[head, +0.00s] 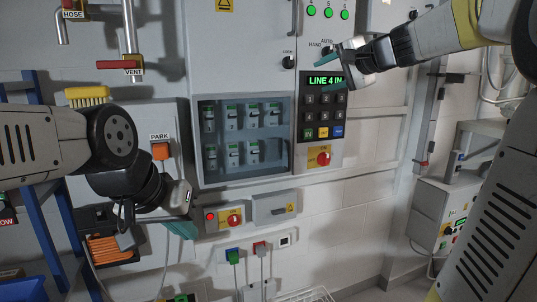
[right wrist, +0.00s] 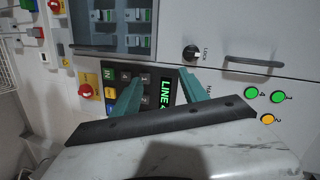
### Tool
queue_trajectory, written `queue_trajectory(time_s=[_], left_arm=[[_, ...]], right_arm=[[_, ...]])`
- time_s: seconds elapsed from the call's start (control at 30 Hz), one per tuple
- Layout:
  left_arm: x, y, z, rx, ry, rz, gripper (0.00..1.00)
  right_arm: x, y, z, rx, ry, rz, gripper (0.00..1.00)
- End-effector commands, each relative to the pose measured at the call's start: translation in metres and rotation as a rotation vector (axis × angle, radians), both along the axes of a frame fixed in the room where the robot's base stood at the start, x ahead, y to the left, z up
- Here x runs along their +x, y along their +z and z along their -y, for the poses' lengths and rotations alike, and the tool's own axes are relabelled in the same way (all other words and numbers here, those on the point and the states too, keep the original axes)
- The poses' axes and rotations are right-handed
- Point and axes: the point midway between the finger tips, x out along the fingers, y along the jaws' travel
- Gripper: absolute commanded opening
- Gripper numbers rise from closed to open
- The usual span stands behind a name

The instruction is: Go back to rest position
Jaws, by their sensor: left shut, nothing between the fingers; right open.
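My right gripper (head: 327,76) is open and empty, its teal fingers in front of the keypad panel (head: 309,118). In the right wrist view the two fingers (right wrist: 160,75) stand apart on either side of the display (right wrist: 166,92). I cannot tell whether they touch the panel. My left gripper (head: 182,228) is shut and empty, low on the left, by the small box with a red light and red knob (head: 234,219).
A grey cabinet (head: 240,60) with a windowed breaker panel (head: 242,135) fills the middle. A grey control box (head: 440,215) stands at right. Cables hang below the cabinet.

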Motion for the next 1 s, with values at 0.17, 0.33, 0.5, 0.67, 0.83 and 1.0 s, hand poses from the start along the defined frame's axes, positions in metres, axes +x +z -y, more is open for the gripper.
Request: queue_trajectory(time_s=[0.17,0.33,0.5,0.67,0.83,1.0], left_arm=[[0.000,0.000,0.000,0.000,0.000,0.000,0.00],[0.000,0.000,0.000,0.000,0.000,0.000,0.00],[0.000,0.000,0.000,0.000,0.000,0.000,0.00],[0.000,0.000,0.000,0.000,0.000,0.000,0.00],[0.000,0.000,0.000,0.000,0.000,0.000,0.00],[0.000,0.000,0.000,0.000,0.000,0.000,0.00]], right_arm=[[-0.103,-0.085,-0.046,-0.338,0.172,-0.111,0.51],[-0.196,-0.170,-0.052,-0.655,0.326,-0.196,0.51],[-0.261,-0.234,-0.038,-0.901,0.439,-0.247,0.51],[-0.286,-0.261,-0.027,-1.015,0.490,-0.266,0.51],[-0.289,-0.264,-0.026,-1.025,0.493,-0.268,0.51],[-0.289,-0.264,-0.026,-1.025,0.493,-0.268,0.51]])
